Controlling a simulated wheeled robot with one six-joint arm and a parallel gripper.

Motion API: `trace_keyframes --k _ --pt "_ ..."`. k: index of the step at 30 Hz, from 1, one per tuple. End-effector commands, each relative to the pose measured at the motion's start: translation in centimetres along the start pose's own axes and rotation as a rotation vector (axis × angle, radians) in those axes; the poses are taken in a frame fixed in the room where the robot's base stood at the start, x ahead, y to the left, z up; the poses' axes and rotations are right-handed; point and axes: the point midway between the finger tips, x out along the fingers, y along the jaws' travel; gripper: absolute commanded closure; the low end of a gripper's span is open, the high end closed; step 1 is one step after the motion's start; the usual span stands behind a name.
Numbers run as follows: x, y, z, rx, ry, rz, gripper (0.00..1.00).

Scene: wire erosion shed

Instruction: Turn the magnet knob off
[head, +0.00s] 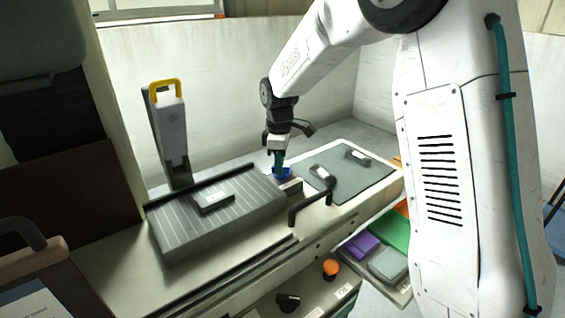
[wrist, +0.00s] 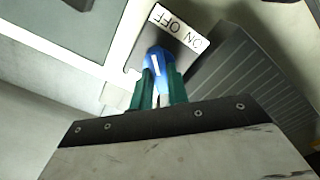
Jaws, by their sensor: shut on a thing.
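The blue magnet knob (wrist: 157,60) is between the teal fingers of my gripper (wrist: 163,88) in the wrist view. A white line marks the knob's top. Behind it is a white label plate (wrist: 179,28) reading ON and OFF. The line's exact setting against the label is hard to tell. In the head view my gripper (head: 279,163) points down at the blue knob (head: 272,172), at the right end of the grey ribbed magnet plate (head: 240,207). My gripper is shut on the knob, which is partly hidden by the fingers.
A small dark block (head: 213,202) lies on the ribbed plate. A grey mat (head: 350,185) with small items lies to the right, and a black handle (head: 307,205) rises at the front. A yellow-topped column (head: 171,125) stands behind left. An open drawer (head: 345,285) holds an orange-topped item.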

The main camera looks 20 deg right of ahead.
Motion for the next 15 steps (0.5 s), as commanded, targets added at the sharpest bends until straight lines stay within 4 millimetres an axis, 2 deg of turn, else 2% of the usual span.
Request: trace_keyframes --k 14,15 --pt "-0.04 -0.04 -0.2 -0.018 0.001 0.002 1.0" --pt "-0.04 -0.05 -0.21 -0.018 0.001 0.001 0.81"
